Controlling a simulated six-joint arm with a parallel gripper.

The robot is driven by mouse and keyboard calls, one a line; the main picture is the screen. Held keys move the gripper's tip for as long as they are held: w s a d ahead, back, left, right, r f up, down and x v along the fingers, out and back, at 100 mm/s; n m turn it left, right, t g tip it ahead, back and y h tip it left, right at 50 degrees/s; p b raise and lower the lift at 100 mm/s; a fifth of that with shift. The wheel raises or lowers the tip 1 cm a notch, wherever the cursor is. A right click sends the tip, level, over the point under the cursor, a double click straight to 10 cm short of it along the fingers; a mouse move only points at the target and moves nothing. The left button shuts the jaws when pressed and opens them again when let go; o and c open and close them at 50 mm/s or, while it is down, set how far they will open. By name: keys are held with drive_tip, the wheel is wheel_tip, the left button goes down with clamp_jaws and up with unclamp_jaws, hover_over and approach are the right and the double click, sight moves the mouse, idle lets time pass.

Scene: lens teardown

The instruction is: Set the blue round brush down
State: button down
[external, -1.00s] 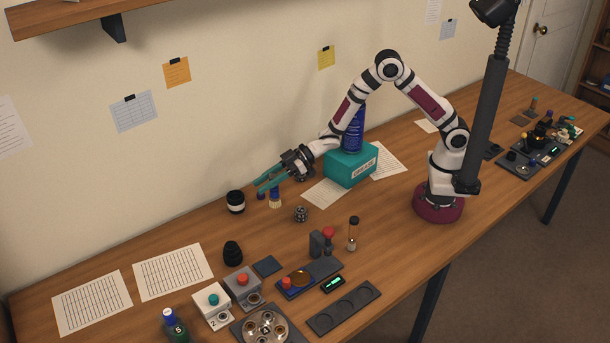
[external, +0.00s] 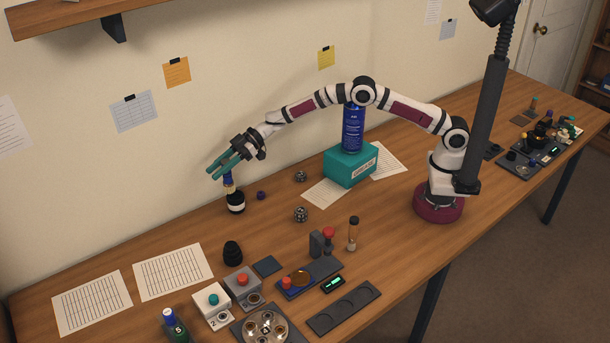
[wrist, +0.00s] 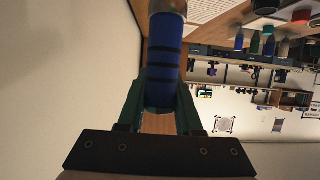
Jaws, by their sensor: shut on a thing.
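My gripper (external: 218,168) has teal fingers and is shut on the blue round brush (external: 227,180). The brush hangs upright below the fingers with its pale end down. In the wrist view the blue handle (wrist: 165,62) with dark bands sits between the two fingers. The brush's pale end is not clear in that view.
A black stacked lens part (external: 232,253) stands nearer the front. Bare table lies between the jar and the lined sheets (external: 173,271).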

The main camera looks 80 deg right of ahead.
drive_tip(key=a+f, duration=0.3)
drive_tip(key=w+a+f, duration=0.1)
drive_tip(key=a+f, duration=0.2)
drive_tip(key=w+a+f, duration=0.1)
drive_tip(key=a+f, duration=0.2)
drive_tip(key=shift+f, duration=0.3)
drive_tip(key=shift+f, duration=0.1)
drive_tip(key=c, duration=0.6)
unclamp_jaws()
